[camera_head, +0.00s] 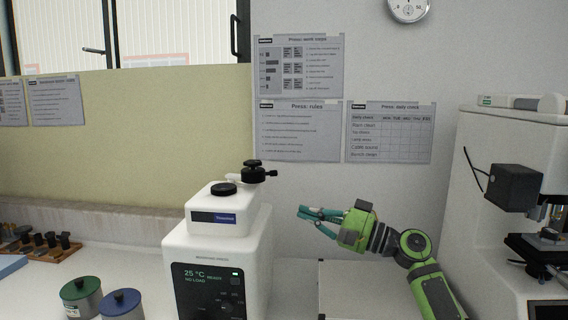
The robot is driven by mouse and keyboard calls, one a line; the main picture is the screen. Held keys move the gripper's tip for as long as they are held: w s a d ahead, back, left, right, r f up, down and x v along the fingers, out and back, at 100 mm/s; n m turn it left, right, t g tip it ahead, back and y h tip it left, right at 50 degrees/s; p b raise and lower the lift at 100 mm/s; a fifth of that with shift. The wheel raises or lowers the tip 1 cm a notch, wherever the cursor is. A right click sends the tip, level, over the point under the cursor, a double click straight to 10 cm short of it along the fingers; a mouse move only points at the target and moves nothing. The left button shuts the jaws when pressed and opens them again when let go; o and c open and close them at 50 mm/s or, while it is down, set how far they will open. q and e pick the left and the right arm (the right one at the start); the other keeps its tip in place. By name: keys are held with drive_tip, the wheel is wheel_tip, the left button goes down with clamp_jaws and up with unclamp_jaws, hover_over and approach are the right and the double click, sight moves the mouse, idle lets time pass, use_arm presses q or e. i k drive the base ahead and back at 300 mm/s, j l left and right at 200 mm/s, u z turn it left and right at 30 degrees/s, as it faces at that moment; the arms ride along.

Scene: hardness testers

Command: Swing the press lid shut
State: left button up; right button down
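The press (215,256) is a white machine at the centre of the bench, its display reading 25 °C, READY, NO LOAD. A black round part (224,189) sits on its upper block. The press lid (253,171), with a black knob on a pale arm, stands to the back right of that round part, apart from it. My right gripper (310,219) is right of the press and clear of the lid, its teal fingers spread and pointing left with nothing between them. My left gripper is not in view.
A green-lidded jar (81,296) and a blue-lidded jar (121,305) stand left of the press. A wooden rack (42,250) of black pieces is farther left. A white tester (505,190) stands at the right. The wall with posters (299,131) is behind.

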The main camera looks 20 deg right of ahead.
sight(247, 175)
drive_tip(key=i+l, duration=0.25)
drive_tip(key=i, duration=0.2)
drive_tip(key=i+l, duration=0.25)
drive_tip(key=i, duration=0.25)
